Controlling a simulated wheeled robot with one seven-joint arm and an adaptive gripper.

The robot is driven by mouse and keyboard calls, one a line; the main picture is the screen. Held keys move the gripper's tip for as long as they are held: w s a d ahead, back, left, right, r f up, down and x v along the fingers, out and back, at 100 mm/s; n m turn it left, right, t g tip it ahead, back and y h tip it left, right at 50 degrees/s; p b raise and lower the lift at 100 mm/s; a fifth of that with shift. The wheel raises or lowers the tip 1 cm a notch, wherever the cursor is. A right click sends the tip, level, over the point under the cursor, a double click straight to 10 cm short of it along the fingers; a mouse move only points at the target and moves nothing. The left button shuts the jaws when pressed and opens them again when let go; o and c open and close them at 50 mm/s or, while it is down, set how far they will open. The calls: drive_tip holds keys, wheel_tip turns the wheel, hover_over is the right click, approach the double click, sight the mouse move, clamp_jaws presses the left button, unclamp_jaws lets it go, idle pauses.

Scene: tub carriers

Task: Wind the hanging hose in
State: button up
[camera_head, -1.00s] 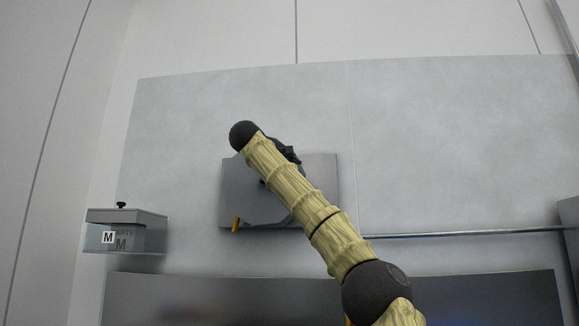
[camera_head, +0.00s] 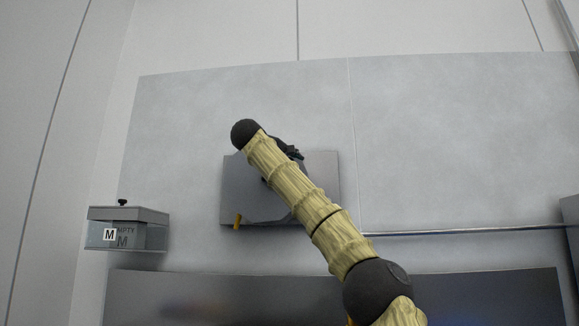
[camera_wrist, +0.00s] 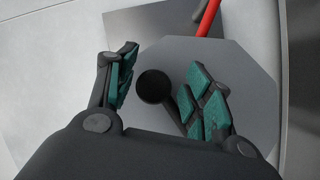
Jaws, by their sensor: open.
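A grey wall plate (camera_head: 322,178) with an eight-sided disc in front of it is mounted on the wall panel. In the head view my arm covers much of it. A short yellow-orange piece (camera_head: 238,221) hangs at its lower left edge. In the wrist view the grey disc (camera_wrist: 245,75) fills the middle, with a round black knob (camera_wrist: 154,87) before it. My gripper (camera_wrist: 168,85) is open, with its green-padded fingers on either side of the knob. I cannot tell whether they touch it. A red bar or hose (camera_wrist: 208,17) shows at the top. The rest of the hose is hidden.
A clear box with a grey lid (camera_head: 128,230), marked M, is fixed at the left. A thin rail (camera_head: 470,231) runs to the right below the plate. A dark panel (camera_head: 470,295) spans the bottom. The upper wall is clear.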

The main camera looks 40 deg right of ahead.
drive_tip(key=f+v, duration=0.1)
drive_tip(key=v, duration=1)
drive_tip(key=shift+a+r, duration=0.4)
drive_tip(key=shift+r, duration=0.1)
